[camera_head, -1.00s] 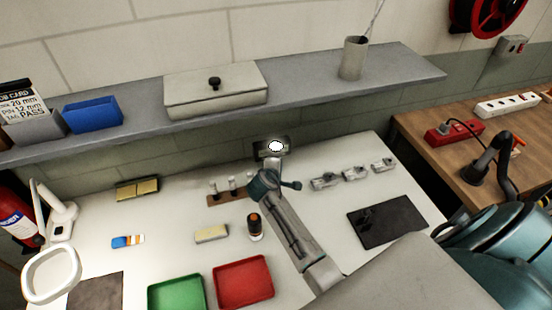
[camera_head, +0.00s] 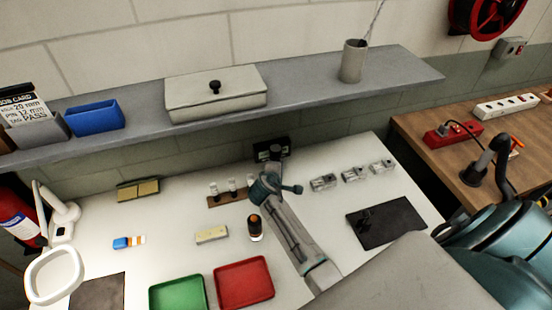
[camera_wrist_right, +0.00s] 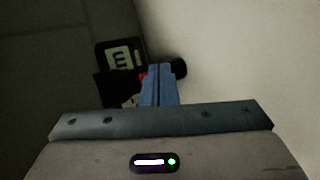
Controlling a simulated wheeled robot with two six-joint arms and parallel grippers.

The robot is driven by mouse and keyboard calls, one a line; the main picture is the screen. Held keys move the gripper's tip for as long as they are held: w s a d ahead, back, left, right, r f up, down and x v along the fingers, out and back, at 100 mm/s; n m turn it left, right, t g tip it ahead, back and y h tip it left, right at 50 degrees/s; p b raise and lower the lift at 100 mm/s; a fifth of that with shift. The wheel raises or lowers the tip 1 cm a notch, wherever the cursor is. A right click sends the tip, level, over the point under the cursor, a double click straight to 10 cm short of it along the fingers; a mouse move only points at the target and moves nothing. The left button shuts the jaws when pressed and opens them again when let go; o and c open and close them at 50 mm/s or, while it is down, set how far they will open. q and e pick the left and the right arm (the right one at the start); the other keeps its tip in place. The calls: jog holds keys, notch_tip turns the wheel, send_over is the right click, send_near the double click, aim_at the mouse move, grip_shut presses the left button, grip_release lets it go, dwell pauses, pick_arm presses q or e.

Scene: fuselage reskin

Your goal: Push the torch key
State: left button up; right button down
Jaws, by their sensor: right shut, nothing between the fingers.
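A dark box (camera_head: 268,150), the likely torch, stands against the wall at the back of the white bench, with pale marks on its face. No glow shows on it. Contact cannot be told. My left gripper is not in view.
A dark round part (camera_wrist_right: 179,68) sits right of the fingertips. Small posts on a brown base (camera_head: 228,196) stand left of my right arm, and metal clamps (camera_head: 353,174) stand right. A grey shelf (camera_head: 300,97) runs above the bench. Red (camera_head: 243,283) and green trays lie in front.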

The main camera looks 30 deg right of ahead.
jog(key=shift+s+a+p, duration=0.15)
jog(key=shift+s+p, duration=0.35)
jog(key=shift+s, duration=0.05)
jog(key=s+p, duration=0.1)
jog(key=s+a+p, duration=0.1)
jog(key=s, duration=0.1)
jog(key=shift+s+r, duration=0.1)
jog(key=shift+s, duration=0.8)
dwell(1.4)
